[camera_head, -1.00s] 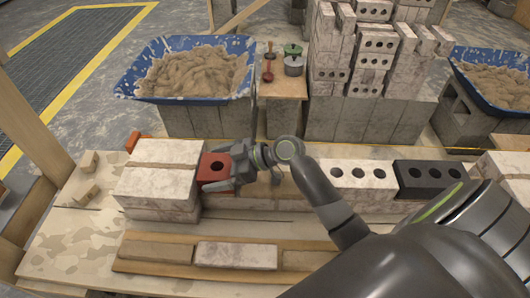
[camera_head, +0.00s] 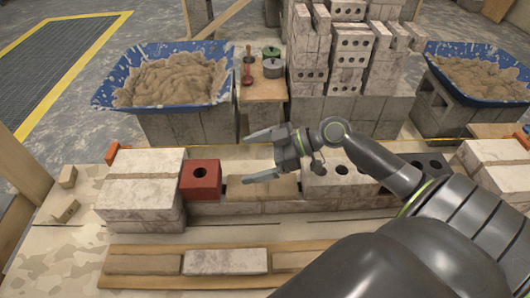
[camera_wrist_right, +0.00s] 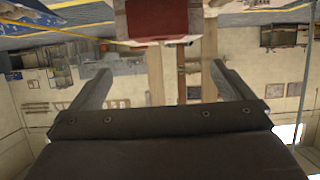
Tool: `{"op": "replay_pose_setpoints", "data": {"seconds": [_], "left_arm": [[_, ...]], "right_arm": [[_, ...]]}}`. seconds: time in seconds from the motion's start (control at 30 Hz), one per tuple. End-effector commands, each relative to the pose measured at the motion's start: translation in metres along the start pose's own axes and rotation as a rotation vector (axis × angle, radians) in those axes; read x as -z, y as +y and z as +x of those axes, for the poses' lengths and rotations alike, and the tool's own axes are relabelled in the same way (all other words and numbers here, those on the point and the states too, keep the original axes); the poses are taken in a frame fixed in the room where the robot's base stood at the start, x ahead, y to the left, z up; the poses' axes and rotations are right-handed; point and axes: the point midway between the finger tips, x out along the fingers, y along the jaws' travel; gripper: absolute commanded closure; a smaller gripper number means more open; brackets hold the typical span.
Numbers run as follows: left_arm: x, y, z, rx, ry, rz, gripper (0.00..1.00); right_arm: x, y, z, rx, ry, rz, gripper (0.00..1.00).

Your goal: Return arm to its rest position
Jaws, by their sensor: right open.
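My right gripper (camera_head: 262,155) is open and empty in the head view. Its two fingers point left, above the brick wall and just right of a red brick. The red brick (camera_head: 201,181) with a dark hole sits on the wall beside the left stack of pale bricks. In the right wrist view my open right gripper (camera_wrist_right: 158,85) shows two spread fingers with nothing between them. A red brick (camera_wrist_right: 157,18) shows at the top of that view, beyond the fingertips. My right arm reaches in from the lower right. My left gripper is not in view.
A pale brick stack (camera_head: 140,190) stands left on the work table. Flat bricks lie on a wooden board (camera_head: 130,258) at the front. Blue mortar tubs (camera_head: 215,101) stand behind at left and right (camera_head: 435,62). A tall brick pile (camera_head: 345,62) stands behind the wall.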

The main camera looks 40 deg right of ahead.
Motion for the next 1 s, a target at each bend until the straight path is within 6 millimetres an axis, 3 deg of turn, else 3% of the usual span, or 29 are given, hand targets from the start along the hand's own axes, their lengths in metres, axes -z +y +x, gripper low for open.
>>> {"op": "replay_pose_setpoints", "data": {"seconds": [0.23,0.63,1.0], "left_arm": [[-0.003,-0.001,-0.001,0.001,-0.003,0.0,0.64],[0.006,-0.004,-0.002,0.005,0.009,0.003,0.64],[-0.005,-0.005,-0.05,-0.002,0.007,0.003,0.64]], "right_arm": [[-0.001,0.0,-0.022,-0.001,-0.002,-0.003,0.0],[0.003,0.0,-0.028,-0.001,0.002,-0.002,0.0],[0.056,0.0,-0.05,-0.001,0.001,-0.002,0.0]]}}
